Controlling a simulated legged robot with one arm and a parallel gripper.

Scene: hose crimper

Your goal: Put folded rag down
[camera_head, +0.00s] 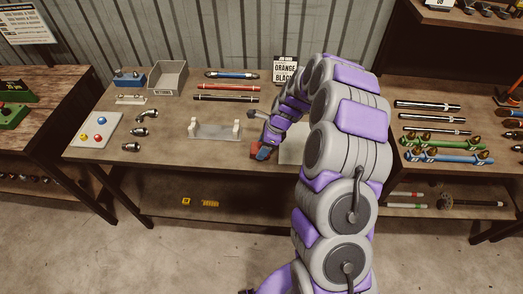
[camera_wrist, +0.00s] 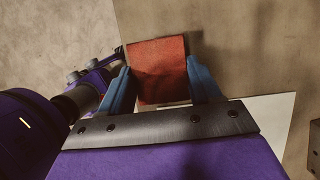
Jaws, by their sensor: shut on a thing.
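The folded rag (camera_wrist: 158,62) is a reddish-orange square. In the wrist view it sits between the two blue fingers of my gripper (camera_wrist: 160,85), which is shut on it. In the head view the rag (camera_head: 257,154) shows small and red at the end of my purple and grey arm. My gripper (camera_head: 262,148) is over the front part of the wooden workbench (camera_head: 180,162), right of the metal holder. The head view does not clearly show whether the rag touches the bench top.
A metal holder with two white posts (camera_head: 215,130) stands left of my gripper. A white sheet (camera_head: 292,150) lies partly behind my arm. A grey bin (camera_head: 167,78), hoses (camera_head: 227,87), fittings (camera_head: 138,132) and a white button board (camera_head: 96,130) occupy the bench. Bare wood shows at front left.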

